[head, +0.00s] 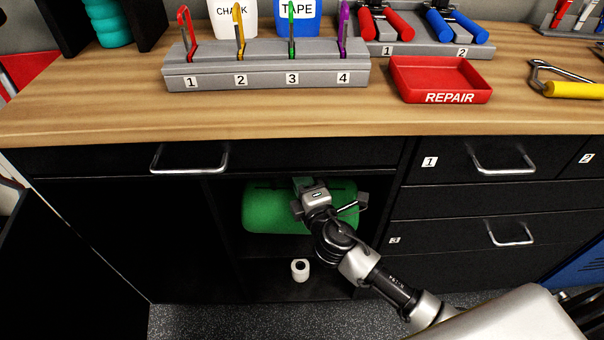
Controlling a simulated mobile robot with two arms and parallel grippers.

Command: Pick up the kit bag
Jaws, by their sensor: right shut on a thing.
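The green kit bag (262,212) lies on a shelf inside the open black cabinet under the workbench. My right gripper (304,186) reaches in from the lower right and is shut on the bag's upper middle, apparently at its handle. The gripper and wrist hide the middle of the bag and the grip itself. My left gripper is not in view.
The wooden worktop (120,95) overhangs the cabinet. On it are a numbered rack (265,72) with coloured clips and a red REPAIR tray (440,80). A white roll (300,270) stands below the bag. Closed drawers (490,200) are at right.

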